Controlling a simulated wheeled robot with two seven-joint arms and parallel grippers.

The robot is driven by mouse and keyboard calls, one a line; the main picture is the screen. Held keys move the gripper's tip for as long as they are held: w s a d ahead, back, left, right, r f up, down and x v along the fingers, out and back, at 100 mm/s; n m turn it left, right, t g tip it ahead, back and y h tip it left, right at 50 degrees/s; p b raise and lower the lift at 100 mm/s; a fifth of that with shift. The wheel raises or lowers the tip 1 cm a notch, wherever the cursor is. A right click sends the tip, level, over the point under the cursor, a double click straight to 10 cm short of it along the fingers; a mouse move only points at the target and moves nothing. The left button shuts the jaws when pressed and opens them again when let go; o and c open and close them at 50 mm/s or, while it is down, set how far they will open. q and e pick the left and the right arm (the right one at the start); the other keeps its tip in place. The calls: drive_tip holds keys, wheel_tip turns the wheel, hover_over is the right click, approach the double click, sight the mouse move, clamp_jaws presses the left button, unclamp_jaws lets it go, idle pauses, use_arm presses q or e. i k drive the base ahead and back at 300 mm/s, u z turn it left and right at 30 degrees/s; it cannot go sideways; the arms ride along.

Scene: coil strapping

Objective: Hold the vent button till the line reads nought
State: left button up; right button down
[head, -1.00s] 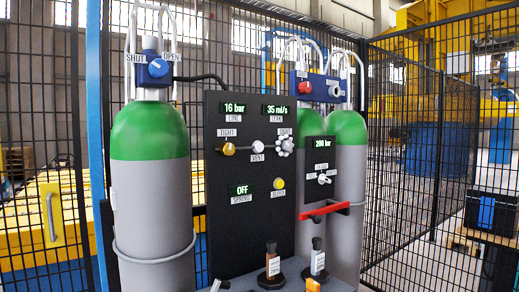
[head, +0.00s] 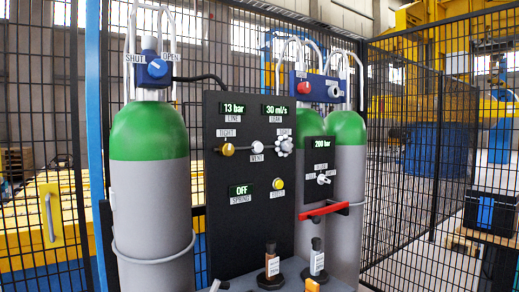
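The black panel (head: 217,217) stands in front of the gas bottles. I see nothing touching the button. Whether it is pressed in is too small to tell. Neither of my grippers shows.
Large green-topped grey bottles (head: 150,205) flank the panel. A blue valve knob (head: 157,68) sits above the left one. A smaller panel (head: 318,155) reads 200 bar, above a red handle (head: 324,211). Two small upright items (head: 272,262) (head: 317,258) stand low in front. Mesh fencing (head: 420,130) surrounds this.

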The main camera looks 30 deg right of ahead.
sight(258, 147)
drive_tip(key=u, duration=2.45)
drive_tip(key=k, duration=1.4)
drive_tip(key=z, duration=1.95)
drive_tip(key=i, duration=0.5)
